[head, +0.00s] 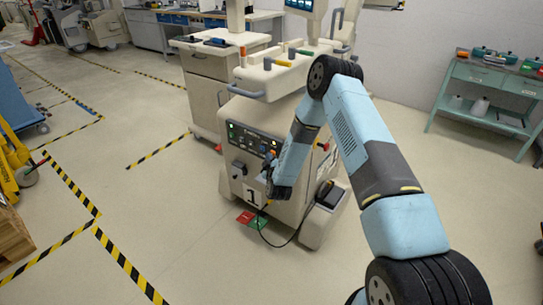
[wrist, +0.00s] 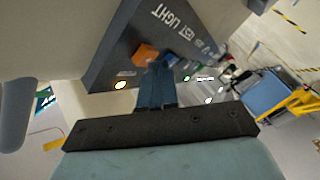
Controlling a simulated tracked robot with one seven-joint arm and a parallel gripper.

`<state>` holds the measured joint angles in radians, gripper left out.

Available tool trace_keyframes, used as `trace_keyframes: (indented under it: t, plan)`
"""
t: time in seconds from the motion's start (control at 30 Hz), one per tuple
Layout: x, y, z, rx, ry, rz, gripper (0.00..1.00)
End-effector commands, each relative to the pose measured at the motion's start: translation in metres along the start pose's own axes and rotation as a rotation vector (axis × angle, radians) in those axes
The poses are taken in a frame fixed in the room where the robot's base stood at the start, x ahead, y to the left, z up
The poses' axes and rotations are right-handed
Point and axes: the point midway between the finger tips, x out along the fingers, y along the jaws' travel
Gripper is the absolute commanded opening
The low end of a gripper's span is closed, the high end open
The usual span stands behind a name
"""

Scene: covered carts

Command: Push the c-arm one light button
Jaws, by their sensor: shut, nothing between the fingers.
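The c-arm one cart (head: 290,85) is a beige unit with a "1" label low on its front. Its dark control panel (head: 250,138) has small lit lamps and buttons. My gripper (head: 270,162) is at the right part of this panel. In the wrist view the shut fingers (wrist: 160,66) point at the dark panel (wrist: 125,40), which carries the words "TEST LIGHT". An orange button (wrist: 145,53) lies just left of the fingertips, partly hidden by them. I cannot tell whether the fingers touch the panel or a button.
A black cable (head: 290,240) hangs from the cart to the floor by a red and green floor mark (head: 252,219). Another beige cart (head: 208,85) stands behind to the left. A green table (head: 490,95) is at the right. The floor in front is clear.

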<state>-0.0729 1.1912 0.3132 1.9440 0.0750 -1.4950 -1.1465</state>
Motion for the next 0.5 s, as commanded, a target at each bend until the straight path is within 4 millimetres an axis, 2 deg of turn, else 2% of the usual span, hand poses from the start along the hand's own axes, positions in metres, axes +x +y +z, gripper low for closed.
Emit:
trace_keyframes:
  t: [0.5]
  plan:
    - [0.0033, 0.0025, 0.0023, 0.000, 0.000, 0.001, 0.00]
